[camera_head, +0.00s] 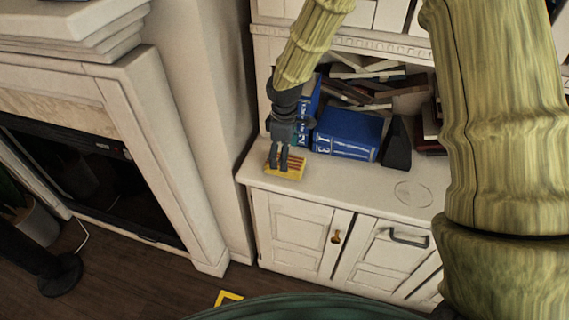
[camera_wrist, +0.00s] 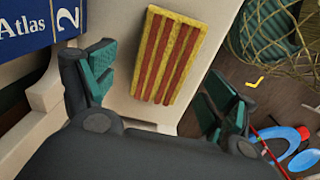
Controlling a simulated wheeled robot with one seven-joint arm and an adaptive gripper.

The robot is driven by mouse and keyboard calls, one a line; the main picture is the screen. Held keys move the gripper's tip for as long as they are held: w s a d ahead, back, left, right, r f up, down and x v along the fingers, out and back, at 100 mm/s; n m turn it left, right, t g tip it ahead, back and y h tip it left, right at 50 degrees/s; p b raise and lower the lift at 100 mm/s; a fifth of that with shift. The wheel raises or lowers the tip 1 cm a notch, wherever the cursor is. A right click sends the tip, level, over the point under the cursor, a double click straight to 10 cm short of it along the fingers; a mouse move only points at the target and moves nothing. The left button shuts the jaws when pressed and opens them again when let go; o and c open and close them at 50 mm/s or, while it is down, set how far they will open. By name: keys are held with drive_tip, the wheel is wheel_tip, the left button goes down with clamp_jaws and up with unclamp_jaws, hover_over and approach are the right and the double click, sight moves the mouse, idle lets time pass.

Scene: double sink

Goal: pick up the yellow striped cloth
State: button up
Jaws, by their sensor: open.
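The yellow cloth with red-brown stripes (camera_head: 295,168) lies flat on the white cabinet top, near its left front corner. In the wrist view the striped cloth (camera_wrist: 168,55) shows whole, between and beyond the two fingers. My gripper (camera_head: 280,163) is over the cloth and hides part of it in the head view. I cannot tell how far above the cloth the fingertips are.
A blue book (camera_head: 347,133) stands right of the cloth, with another blue volume behind my gripper; an "Atlas" spine (camera_wrist: 25,28) is close to one finger in the wrist view. A dark wedge (camera_head: 397,143) stands farther right. The cabinet top (camera_head: 345,180) is clear in front.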

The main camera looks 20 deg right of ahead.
drive_tip(key=shift+s+f+p, duration=0.1)
drive_tip(key=shift+f+p, duration=0.25)
drive_tip(key=shift+f, duration=1.55)
drive_tip(key=shift+c, duration=0.4)
drive_tip(key=c, duration=1)
drive_tip(key=shift+o, duration=0.2)
drive_tip(key=shift+r, duration=0.1)
drive_tip(key=shift+r+b, duration=0.35)
drive_tip(key=shift+r, duration=1.35)
drive_tip(key=s+a+b, duration=0.1)
drive_tip(key=s, duration=0.7)
drive_tip(key=s+a+r+b, duration=0.1)
drive_tip(key=s+a+b, duration=0.1)
drive_tip(key=s, duration=0.5)
drive_tip(key=shift+s+a+r, duration=0.25)
drive_tip(key=shift+s+a, duration=0.05)
drive_tip(key=shift+s, duration=0.05)
